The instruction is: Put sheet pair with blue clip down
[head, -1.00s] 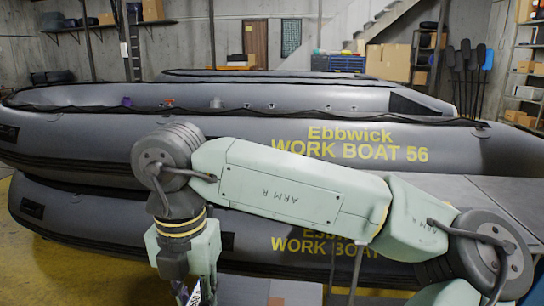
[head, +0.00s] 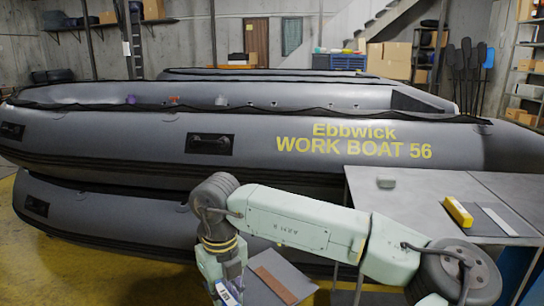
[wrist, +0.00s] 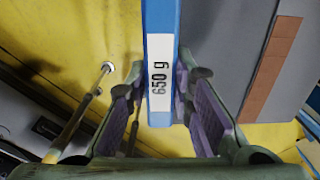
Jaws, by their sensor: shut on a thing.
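My gripper (wrist: 158,80) is shut on a blue bar-shaped piece (wrist: 162,20) with a white "650 g" label, which I take as the blue clip of the sheet pair. The bar stands between the two purple finger pads in the wrist view and runs out of the top of the frame. The sheets themselves cannot be made out clearly. In the head view my gripper (head: 228,292) is at the bottom edge, with a blue and white bit showing at it. Its fingertips are partly cut off.
A grey panel with a brown strip (head: 275,284) lies low beside my gripper; it also shows in the wrist view (wrist: 272,70). A grey table (head: 400,200) at right bears a yellow block (head: 458,212), a pale strip and a small grey block. Stacked grey boats (head: 270,135) stand behind.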

